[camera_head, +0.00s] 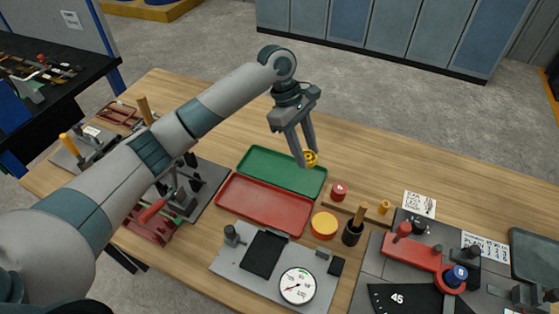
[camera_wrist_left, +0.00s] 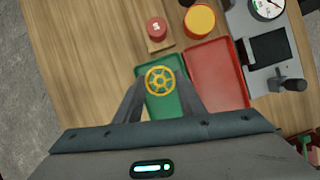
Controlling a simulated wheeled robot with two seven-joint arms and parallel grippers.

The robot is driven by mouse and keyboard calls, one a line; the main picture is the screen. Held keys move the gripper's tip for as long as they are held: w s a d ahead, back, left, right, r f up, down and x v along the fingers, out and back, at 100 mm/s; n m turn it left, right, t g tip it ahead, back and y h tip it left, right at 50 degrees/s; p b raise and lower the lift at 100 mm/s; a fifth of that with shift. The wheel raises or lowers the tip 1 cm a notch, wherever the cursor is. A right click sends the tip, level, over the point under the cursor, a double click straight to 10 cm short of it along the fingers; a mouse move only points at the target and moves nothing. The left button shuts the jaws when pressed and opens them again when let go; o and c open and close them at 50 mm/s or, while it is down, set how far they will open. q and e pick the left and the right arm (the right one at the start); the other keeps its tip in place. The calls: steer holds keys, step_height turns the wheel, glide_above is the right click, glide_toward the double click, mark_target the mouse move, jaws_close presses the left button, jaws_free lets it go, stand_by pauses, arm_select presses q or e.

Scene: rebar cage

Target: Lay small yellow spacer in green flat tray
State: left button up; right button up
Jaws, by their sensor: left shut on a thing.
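The small yellow spacer (camera_head: 310,158) is a wheel-shaped ring with spokes. My left gripper (camera_head: 304,160) is shut on it. In the left wrist view the spacer (camera_wrist_left: 160,81) sits between the fingertips, with part of the green flat tray (camera_wrist_left: 172,106) behind it. In the head view the green tray (camera_head: 280,172) lies on the table, and the gripper holds the spacer above the area of its right back end. The exact height above the tray is hard to tell. The tray looks empty where visible. My right gripper is not in view.
A red tray (camera_head: 262,204) lies directly in front of the green one. A dial gauge (camera_head: 298,286) stands in front. The table behind the green tray is clear.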

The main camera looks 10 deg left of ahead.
arm_select(q)
steer(key=a+f, duration=0.1)
steer(key=a, duration=0.1)
steer(key=w+a+f+p, duration=0.1)
steer(key=a+f, duration=0.1)
steer(key=a, duration=0.1)
steer(key=a+f, duration=0.1)
steer(key=a, duration=0.1)
steer(key=shift+w+a+f+p, duration=0.2)
steer(key=shift+p, duration=0.2)
steer(key=shift+f, duration=0.15)
steer(key=shift+f+p, duration=0.3)
steer(key=shift+f, duration=0.05)
steer(key=shift+f+p, duration=0.4)
steer(key=shift+f, duration=1.1)
steer(key=shift+f, duration=0.1)
steer(key=o, duration=1)
